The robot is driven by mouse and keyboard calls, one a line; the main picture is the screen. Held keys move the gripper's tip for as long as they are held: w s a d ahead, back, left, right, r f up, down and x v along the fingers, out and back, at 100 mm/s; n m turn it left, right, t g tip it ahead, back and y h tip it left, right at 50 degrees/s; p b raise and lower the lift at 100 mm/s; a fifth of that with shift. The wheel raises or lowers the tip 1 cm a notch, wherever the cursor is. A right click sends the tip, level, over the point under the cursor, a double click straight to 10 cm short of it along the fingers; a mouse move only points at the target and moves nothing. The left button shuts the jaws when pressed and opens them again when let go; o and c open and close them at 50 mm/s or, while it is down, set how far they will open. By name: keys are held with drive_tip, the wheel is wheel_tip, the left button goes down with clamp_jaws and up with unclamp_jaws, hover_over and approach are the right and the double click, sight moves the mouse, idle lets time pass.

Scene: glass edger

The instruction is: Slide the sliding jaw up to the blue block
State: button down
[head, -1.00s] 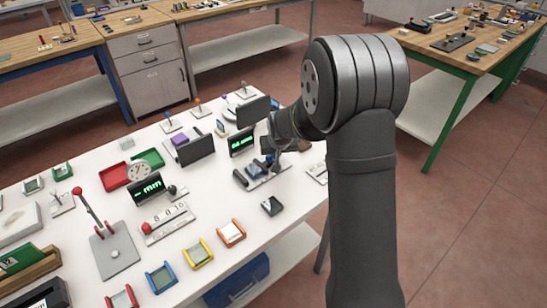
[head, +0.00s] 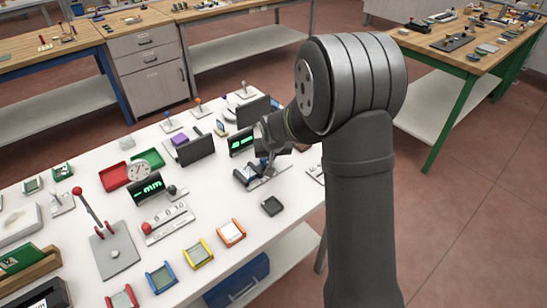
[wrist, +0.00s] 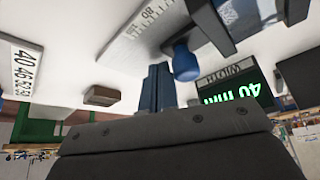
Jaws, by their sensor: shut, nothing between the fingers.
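The slide gauge (head: 247,175) stands on the white table in the head view, partly hidden behind my arm. In the wrist view its dark jaw body (wrist: 211,22) is at the top, with a blue knob (wrist: 185,62) on its near side. A pale scale strip (wrist: 145,30) runs beside it. My gripper (wrist: 158,70) is shut and empty, its fingers just left of the blue knob in the picture; contact cannot be told. In the head view my gripper (head: 267,163) is at the gauge. I cannot clearly tell the blue block from the dark parts.
A green display (wrist: 237,93) reading 40 mm stands by the gauge. A strip with printed numbers (wrist: 22,68) and a small brown block (wrist: 102,96) lie to the left in the wrist view.

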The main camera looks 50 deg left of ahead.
drive_tip(key=shift+w, duration=0.5)
wheel_tip(320, 180, up, 7)
idle(0.4)
wheel_tip(320, 180, down, 7)
drive_tip(key=shift+r, duration=0.2)
drive_tip(key=shift+s+f, duration=0.15)
drive_tip(key=shift+f, duration=0.15)
drive_tip(key=shift+s+r, duration=0.1)
drive_tip(key=shift+s, duration=0.3)
